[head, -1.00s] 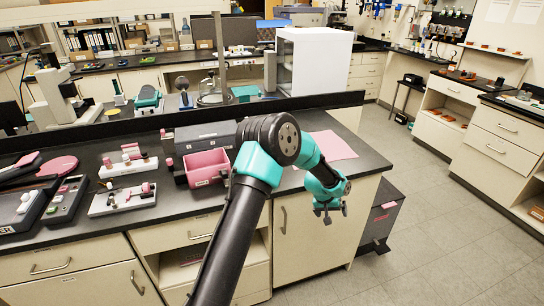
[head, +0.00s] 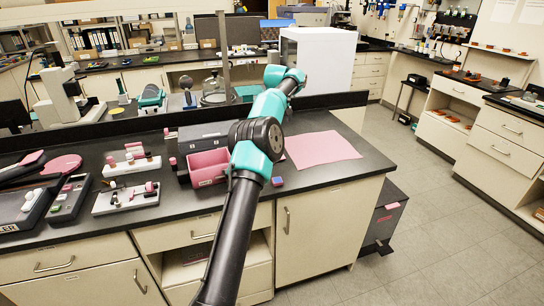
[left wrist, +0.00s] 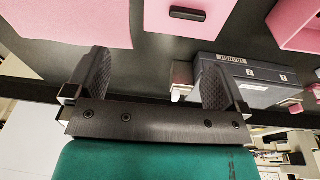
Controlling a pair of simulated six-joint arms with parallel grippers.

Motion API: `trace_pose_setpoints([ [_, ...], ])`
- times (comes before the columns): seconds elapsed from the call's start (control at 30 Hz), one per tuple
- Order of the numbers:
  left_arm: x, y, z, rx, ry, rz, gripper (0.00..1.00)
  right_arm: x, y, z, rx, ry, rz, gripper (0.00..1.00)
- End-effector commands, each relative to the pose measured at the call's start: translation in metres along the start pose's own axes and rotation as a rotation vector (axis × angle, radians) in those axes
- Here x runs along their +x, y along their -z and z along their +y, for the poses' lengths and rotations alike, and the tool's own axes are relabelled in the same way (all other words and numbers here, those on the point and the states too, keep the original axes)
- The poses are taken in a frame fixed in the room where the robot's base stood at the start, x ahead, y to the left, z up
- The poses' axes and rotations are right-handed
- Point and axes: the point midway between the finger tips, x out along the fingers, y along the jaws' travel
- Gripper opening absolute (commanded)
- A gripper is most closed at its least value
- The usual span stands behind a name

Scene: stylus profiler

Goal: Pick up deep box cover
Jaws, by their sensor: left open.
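A flat pink panel with a small dark handle-like piece, likely the deep box cover (left wrist: 165,22), lies on the dark bench at the top of the left wrist view. In the head view my arm seems to hide it. A pink open box (head: 208,163) stands left of my arm; its edge also shows in the left wrist view (left wrist: 302,28). My left gripper (left wrist: 152,60) is open, with nothing between its fingers, and appears to be above the bench, apart from the panel. In the head view its fingers are hidden. My right gripper is not in view.
A pink mat (head: 322,149) lies right of my arm. A grey labelled case (left wrist: 245,78) stands behind the open box. Trays of small parts (head: 125,198) fill the left of the bench. A raised black ledge (head: 330,101) runs along its back.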

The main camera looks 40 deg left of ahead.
Motion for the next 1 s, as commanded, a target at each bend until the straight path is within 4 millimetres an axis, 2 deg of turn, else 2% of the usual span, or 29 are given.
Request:
trace_pose_setpoints([
  [0.03,-0.004,0.009,-0.024,-0.034,0.023,-0.005,1.0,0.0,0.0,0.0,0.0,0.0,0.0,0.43],
  [0.1,-0.008,0.014,-0.045,-0.062,0.045,-0.014,1.0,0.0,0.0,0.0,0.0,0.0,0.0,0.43],
  [0.2,-0.011,0.017,-0.057,-0.079,0.058,-0.02,1.0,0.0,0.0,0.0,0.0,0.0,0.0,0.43],
  [0.5,-0.01,0.017,-0.057,-0.078,0.058,-0.021,1.0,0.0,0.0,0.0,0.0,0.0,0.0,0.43],
  [0.63,-0.004,0.016,-0.057,-0.077,0.059,-0.023,1.0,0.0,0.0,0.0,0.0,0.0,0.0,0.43],
  [0.77,0.01,0.016,-0.058,-0.077,0.06,-0.024,1.0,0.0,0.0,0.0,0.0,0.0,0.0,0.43],
  [1.0,0.051,0.015,-0.06,-0.077,0.06,-0.024,1.0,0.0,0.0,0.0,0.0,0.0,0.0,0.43],
])
